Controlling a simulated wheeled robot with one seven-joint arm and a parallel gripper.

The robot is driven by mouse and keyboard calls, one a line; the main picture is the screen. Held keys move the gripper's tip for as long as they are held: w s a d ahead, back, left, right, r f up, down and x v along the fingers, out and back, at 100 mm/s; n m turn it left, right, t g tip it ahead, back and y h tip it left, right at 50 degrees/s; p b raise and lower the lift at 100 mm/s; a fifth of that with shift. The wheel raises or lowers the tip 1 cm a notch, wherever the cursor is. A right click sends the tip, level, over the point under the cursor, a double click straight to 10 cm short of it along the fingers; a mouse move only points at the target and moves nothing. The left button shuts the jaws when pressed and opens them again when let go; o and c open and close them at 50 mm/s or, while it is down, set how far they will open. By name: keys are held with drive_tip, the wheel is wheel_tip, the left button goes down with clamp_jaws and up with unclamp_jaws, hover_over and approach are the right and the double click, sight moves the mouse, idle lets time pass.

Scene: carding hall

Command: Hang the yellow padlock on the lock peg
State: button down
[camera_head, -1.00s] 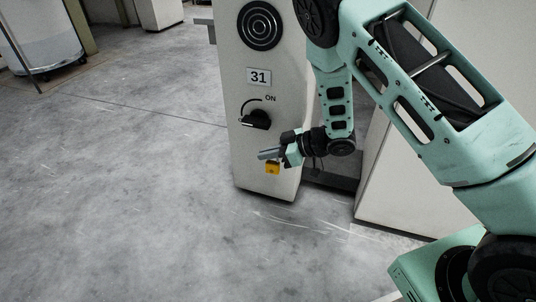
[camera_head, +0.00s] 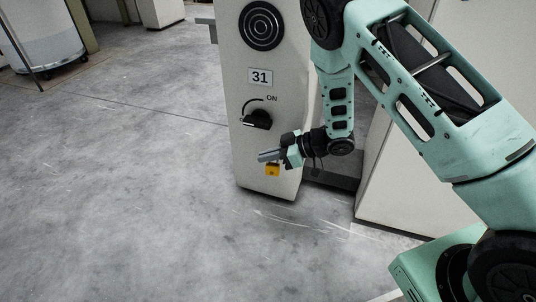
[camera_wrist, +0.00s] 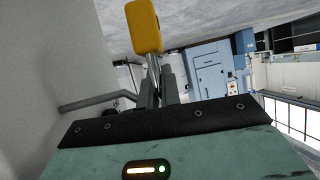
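The yellow padlock (camera_head: 272,169) hangs below my gripper (camera_head: 266,155), in front of the pale cabinet's lower part. In the wrist view, the padlock (camera_wrist: 144,27) is at the top centre. Its metal shackle runs down between the fingers of my gripper (camera_wrist: 158,84), which are shut on it. A grey rod (camera_wrist: 88,103) sticks out from the pale panel at the left of the wrist view, apart from the padlock; it looks like the lock peg. I cannot make out this peg in the head view.
The pale cabinet (camera_head: 254,42) carries a number 31 plate (camera_head: 260,77) and a black rotary switch (camera_head: 257,119) marked ON, above my gripper. Another pale housing (camera_head: 400,190) stands at the right. The grey floor (camera_head: 120,190) at the left is clear.

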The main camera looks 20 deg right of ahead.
drive_tip(key=c, duration=1.7)
unclamp_jaws()
drive_tip(key=w+d+t, duration=0.1)
drive_tip(key=w+d, duration=0.1)
drive_tip(key=w+d+m+t+h, duration=0.1)
drive_tip(key=w, duration=0.1)
drive_tip(key=shift+d+f, duration=0.2)
drive_tip(key=shift+d, duration=0.15)
drive_tip(key=shift+o, duration=0.8)
drive_tip(key=s+d+r+n+g+p, duration=0.1)
drive_tip(key=s+d+r+p, duration=0.6)
drive_tip(key=s+d+p, duration=0.1)
drive_tip(key=shift+s+d+r+g+y, duration=0.4)
drive_tip(key=shift+s+d, duration=0.45)
drive_tip(key=shift+d, duration=0.1)
drive_tip(key=w+a+r+m+h+p, duration=0.25)
drive_tip(key=a+r+h, duration=0.45)
drive_tip(key=a+r, duration=0.5)
drive_tip(key=s+a+r+m+g+h, duration=0.1)
drive_tip(key=s+a+r+g+h, duration=0.3)
drive_tip(key=s, duration=1)
drive_tip(key=s+r+m+g+y, duration=0.15)
drive_tip(key=s+r, duration=0.45)
drive_tip(key=s, duration=0.8)
wheel_tip(320, 180, up, 38)
drive_tip(key=h+p, duration=0.1)
drive_tip(key=p, duration=3.7)
drive_tip(key=shift+s+r+n, duration=0.15)
drive_tip(key=shift+s+n, duration=0.15)
